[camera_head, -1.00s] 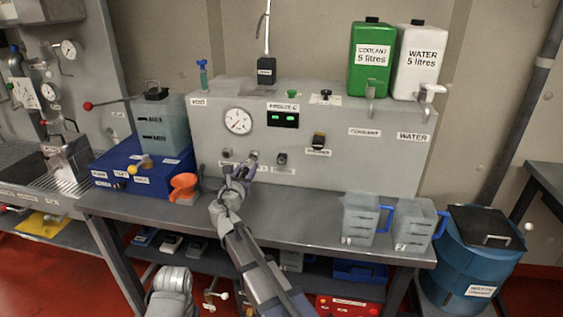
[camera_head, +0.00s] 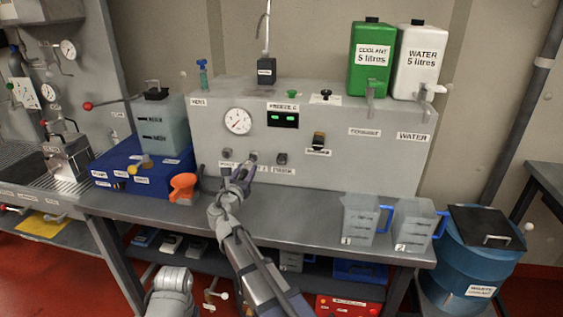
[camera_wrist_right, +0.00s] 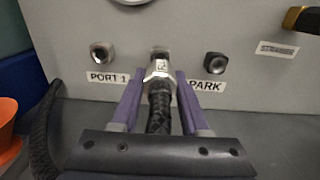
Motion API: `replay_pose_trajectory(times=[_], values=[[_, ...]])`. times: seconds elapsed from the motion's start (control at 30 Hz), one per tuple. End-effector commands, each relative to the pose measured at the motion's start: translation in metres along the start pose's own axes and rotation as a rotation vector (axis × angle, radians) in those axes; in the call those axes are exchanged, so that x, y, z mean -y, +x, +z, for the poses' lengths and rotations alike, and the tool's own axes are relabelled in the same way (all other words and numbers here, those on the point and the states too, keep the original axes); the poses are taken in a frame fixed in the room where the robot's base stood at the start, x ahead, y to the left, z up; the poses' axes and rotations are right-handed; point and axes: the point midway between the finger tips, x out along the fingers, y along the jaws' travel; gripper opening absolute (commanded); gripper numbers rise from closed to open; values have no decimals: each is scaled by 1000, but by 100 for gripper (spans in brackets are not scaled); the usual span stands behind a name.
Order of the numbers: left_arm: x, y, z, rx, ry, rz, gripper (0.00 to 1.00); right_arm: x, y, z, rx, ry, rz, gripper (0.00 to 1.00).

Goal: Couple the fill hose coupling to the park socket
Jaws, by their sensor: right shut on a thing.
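My right gripper (camera_head: 243,172) is shut on the fill hose coupling (camera_wrist_right: 159,70), a metal hex fitting on a black braided hose (camera_wrist_right: 160,112). In the right wrist view the purple fingers hold it from both sides, pointing at the grey panel. It lines up with the middle socket (camera_head: 253,157), which shows just behind its tip; contact is hard to judge. The park socket (camera_wrist_right: 215,62) is on the right, above the PARK label, and looks empty. It also shows in the head view (camera_head: 282,158). The left socket (camera_wrist_right: 103,53), above PORT 1, is empty.
An orange funnel (camera_head: 183,187) stands left of my right gripper, by a blue box (camera_head: 125,178). Two clear jugs (camera_head: 360,220) with blue handles stand on the bench's right. A strainer fitting (camera_head: 319,140) sticks out above the park socket. The bench between funnel and jugs is mostly clear.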

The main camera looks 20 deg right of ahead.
Motion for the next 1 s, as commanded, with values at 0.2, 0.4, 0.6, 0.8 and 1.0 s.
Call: replay_pose_trajectory(times=[0.2,0.4,0.6,0.8,1.0], values=[[0,0,0,0,0,0,68,0,-8,0,0,-1,1,0],[0,0,0,0,0,0,68,0,-19,0,0,0,1,0],[0,0,0,0,0,0,68,0,-31,0,0,-1,1,0],[0,0,0,0,0,0,68,0,-42,0,0,0,1,0],[0,0,0,0,0,0,68,0,-50,0,1,0,0,0]])
